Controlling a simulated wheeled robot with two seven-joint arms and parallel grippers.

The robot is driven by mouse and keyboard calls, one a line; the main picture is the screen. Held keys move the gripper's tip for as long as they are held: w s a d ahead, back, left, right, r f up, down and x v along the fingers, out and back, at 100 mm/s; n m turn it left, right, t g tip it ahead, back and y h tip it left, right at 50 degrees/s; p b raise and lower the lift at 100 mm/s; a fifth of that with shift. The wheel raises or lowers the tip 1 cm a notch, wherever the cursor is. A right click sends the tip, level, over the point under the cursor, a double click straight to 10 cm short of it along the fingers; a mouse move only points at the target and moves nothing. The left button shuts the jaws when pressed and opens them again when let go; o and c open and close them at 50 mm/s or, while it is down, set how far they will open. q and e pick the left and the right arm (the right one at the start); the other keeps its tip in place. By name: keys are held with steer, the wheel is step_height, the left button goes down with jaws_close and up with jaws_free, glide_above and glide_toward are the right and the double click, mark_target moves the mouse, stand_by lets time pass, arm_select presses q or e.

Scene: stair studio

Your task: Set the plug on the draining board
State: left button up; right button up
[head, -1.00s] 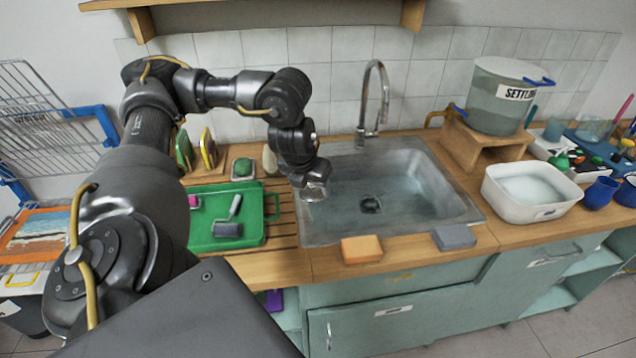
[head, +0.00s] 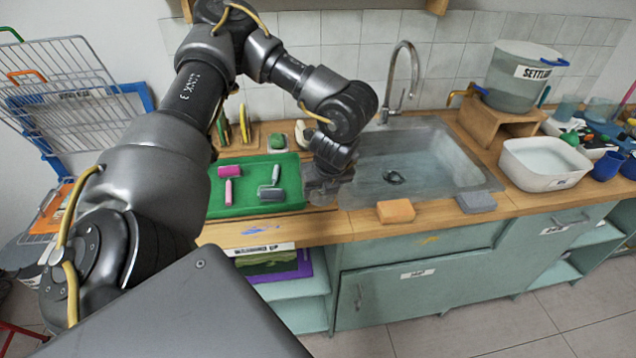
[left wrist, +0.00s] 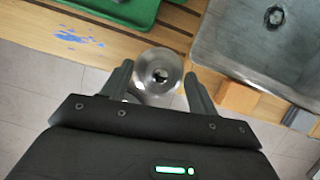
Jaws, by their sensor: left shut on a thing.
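My left gripper (left wrist: 159,72) is shut on the plug (left wrist: 158,58), a round shiny metal disc with a dark centre, held between the two fingertips in the left wrist view. In the head view this gripper (head: 322,190) hangs by the left rim of the sink, beside the green tray; I cannot clearly make out the plug there. The draining board (left wrist: 183,22) is the slatted wood between the green tray and the sink, partly hidden by the tray and my arm. My right gripper is not in view.
The green tray (head: 238,203) with rollers lies on the board. The sink (head: 440,165) is at right, with an orange sponge (head: 396,211) and a grey block (head: 476,202) on its front ledge. The tap (head: 402,75) stands behind. A white basin (head: 541,165) is further right.

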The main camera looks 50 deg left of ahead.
mark_target(327, 204)
arm_select(q)
steer(key=f+n+g, duration=0.1)
steer(key=n, duration=0.2)
steer(key=d+f+n+g+b, duration=0.1)
steer(key=n, duration=0.2)
steer(key=s+d+f+n+g, duration=0.1)
steer(key=n, duration=0.2)
steer(key=shift+d+f+g, duration=0.2)
steer(key=shift+d+g, duration=0.05)
steer(key=shift+g, duration=0.05)
steer(key=s+d+f+n+g+h+b, duration=0.1)
steer(key=s+d+f+n+h+b, duration=0.1)
steer(key=s+d+f+n+b, duration=0.2)
steer(key=s+d+f+n+g+h+b, duration=0.2)
steer(key=s+d+f+n+b, duration=0.2)
steer(key=d+f+n, duration=0.6)
step_height(327, 204, down, 6)
steer(key=s+d, duration=0.1)
steer(key=d, duration=0.1)
steer(key=shift+d+b, duration=0.3)
steer(key=shift+d, duration=0.1)
